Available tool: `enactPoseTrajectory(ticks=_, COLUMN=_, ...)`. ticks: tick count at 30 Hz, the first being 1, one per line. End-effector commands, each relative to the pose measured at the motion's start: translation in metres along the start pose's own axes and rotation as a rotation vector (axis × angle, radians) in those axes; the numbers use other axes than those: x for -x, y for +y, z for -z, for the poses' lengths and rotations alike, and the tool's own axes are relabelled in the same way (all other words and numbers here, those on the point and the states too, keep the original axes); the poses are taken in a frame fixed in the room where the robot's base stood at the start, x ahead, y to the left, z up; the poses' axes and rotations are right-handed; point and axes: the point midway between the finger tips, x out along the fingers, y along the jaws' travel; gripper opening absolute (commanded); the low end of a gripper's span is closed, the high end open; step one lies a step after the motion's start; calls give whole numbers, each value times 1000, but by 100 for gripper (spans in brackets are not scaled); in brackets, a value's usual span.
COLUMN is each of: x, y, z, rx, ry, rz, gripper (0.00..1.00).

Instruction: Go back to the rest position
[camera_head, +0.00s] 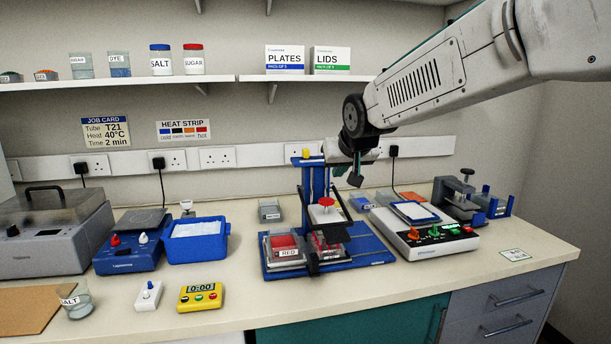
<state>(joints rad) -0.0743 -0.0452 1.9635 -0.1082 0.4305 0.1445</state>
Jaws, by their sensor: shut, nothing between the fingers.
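My arm reaches in from the upper right, and my gripper (355,179) hangs in the air over the bench, pointing down. It is shut, and I see nothing held in it. It is just right of the upright post of a blue stand (318,182); I cannot tell if it touches the stand. Below it is the stand's blue base (371,251), which carries a black frame with a red knob (326,202) and trays of red material, one labelled RED.
A white device with knobs (437,246) and a grey clamp (459,197) stand at right. A shelf (230,79) with jars and boxes runs behind.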

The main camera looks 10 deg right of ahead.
Motion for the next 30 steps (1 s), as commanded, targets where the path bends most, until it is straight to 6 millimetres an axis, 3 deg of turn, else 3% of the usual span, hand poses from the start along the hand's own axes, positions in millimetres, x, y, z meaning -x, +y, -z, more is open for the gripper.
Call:
enactPoseTrajectory(ticks=2, x=0, y=1, z=-6, rx=6, ry=-26, rz=-3, gripper=0)
enactPoseTrajectory(ticks=4, x=-2, y=2, z=-24, rx=14, ry=-88, rz=-8, gripper=0)
enactPoseTrajectory(ticks=8, x=10, y=7, z=-83, rx=29, ry=-258, rz=-18, gripper=0)
enactPoseTrajectory(ticks=11, x=43, y=14, z=-137, rx=35, ry=-396, rz=-24, gripper=0)
enactPoseTrajectory(ticks=18, x=143, y=26, z=-269, rx=31, ry=-669, rz=-16, gripper=0)
enactPoseTrajectory(ticks=21, x=176, y=28, z=-313, rx=21, ry=-732, rz=-8, gripper=0)
enactPoseTrajectory(ticks=25, x=202, y=30, z=-348, rx=7, ry=-747, rz=-4, gripper=0)
enactPoseTrajectory(ticks=30, x=214, y=31, z=-356, rx=-6, ry=-698, rz=-8, gripper=0)
